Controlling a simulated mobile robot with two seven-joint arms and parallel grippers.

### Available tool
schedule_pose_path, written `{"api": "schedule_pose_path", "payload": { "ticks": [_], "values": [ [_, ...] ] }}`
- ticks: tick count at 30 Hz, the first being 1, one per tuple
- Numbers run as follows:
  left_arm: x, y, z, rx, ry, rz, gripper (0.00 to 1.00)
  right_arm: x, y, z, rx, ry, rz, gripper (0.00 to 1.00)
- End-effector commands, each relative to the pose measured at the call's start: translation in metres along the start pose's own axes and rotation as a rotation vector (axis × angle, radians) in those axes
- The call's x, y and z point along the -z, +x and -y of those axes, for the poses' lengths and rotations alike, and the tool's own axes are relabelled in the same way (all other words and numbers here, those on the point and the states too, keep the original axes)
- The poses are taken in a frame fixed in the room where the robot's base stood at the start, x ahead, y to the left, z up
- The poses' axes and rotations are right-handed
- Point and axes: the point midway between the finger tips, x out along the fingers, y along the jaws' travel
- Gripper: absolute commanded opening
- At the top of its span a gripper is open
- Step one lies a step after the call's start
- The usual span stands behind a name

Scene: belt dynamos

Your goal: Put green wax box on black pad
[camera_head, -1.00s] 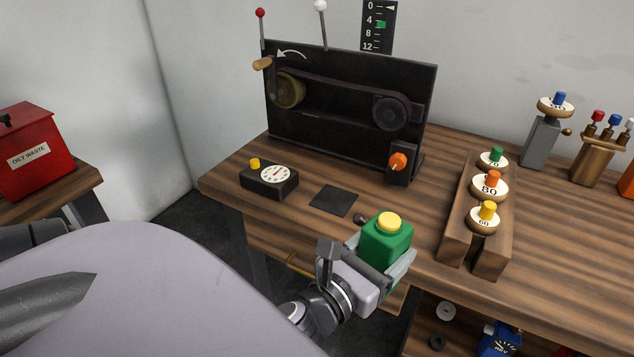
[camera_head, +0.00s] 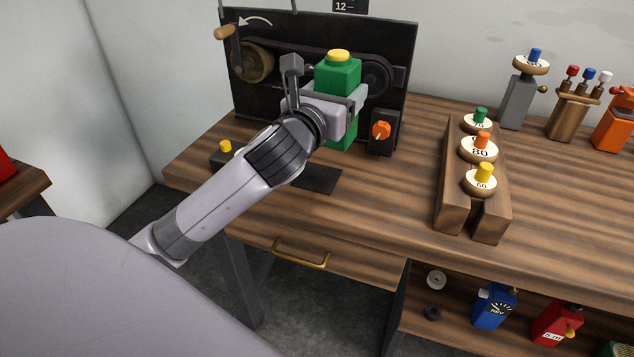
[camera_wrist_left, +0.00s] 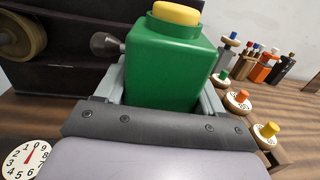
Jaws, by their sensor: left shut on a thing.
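The green wax box (camera_head: 338,76) has a yellow round top and is upright. My left gripper (camera_head: 350,100) is shut on it and holds it in front of the black belt machine. In the left wrist view the green wax box (camera_wrist_left: 170,62) sits between the two grey fingers. The black pad (camera_head: 318,179) lies flat on the bench, lower in the head view than the box and apart from it. My left arm hides part of the pad. My right gripper is not in view.
The belt machine (camera_head: 300,88) stands at the back of the bench, with an orange knob (camera_head: 381,131) on its right. A dial box (camera_wrist_left: 28,160) is at the left. A wooden rack (camera_head: 452,190) of numbered discs stands right; bare bench lies between.

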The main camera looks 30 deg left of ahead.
Motion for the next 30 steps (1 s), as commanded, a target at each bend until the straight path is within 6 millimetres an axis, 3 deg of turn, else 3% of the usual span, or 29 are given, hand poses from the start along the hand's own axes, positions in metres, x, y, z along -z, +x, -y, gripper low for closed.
{"api": "schedule_pose_path", "payload": {
  "ticks": [1,6,14,20,30],
  "values": [
    [-0.016,0.007,-0.008,-0.016,0.006,0.012,0.19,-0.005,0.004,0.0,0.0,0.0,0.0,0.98],
    [-0.053,0.019,-0.03,-0.061,0.011,-0.002,0.19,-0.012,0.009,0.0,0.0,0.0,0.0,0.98],
    [-0.08,0.023,-0.048,-0.095,0.011,-0.022,0.19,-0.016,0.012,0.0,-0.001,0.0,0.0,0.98],
    [-0.049,0.022,-0.049,-0.097,0.01,-0.032,0.19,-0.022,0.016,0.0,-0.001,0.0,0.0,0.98],
    [0.038,0.019,-0.049,-0.097,0.008,-0.031,0.19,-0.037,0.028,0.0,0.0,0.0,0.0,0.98]
  ]
}}
